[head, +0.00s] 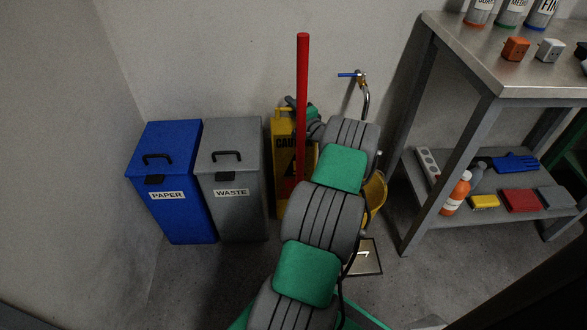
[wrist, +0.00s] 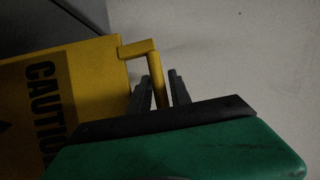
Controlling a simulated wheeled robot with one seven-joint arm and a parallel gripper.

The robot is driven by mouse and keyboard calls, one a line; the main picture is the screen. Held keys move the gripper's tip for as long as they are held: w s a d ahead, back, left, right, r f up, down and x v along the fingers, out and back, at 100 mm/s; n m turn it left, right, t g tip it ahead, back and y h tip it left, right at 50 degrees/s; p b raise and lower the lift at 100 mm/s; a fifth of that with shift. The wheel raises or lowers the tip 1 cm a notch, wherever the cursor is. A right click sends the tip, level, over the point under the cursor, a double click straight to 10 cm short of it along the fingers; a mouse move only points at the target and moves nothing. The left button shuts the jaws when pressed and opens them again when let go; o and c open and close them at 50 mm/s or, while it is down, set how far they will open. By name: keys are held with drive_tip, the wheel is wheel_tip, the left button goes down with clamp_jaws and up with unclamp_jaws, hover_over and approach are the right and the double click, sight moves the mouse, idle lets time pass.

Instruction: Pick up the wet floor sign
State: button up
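The wet floor sign (head: 283,150) is yellow with black CAUTION lettering. It stands upright against the back wall in the head view, partly hidden by the red pole and my arm. In the wrist view the sign (wrist: 85,88) fills the left, with its yellow handle (wrist: 140,48) at the top end. My gripper (wrist: 160,82) has one dark finger on each side of the handle bar, closely spaced about it. It looks shut on the handle, though finger contact is hard to see in the dim light.
A red pole (head: 302,80) rises in front of the sign. Blue paper bin (head: 180,215) and grey waste bin (head: 240,215) stand close on the left. A yellow bucket (head: 375,192) is partly hidden behind my arm. A metal workbench (head: 480,75) stands at right.

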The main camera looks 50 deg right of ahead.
drive_tip(key=shift+w+d, duration=0.2)
drive_tip(key=shift+w, duration=0.25)
drive_tip(key=shift+c, duration=0.4)
clamp_jaws()
idle(0.5)
drive_tip(key=shift+r, duration=0.2)
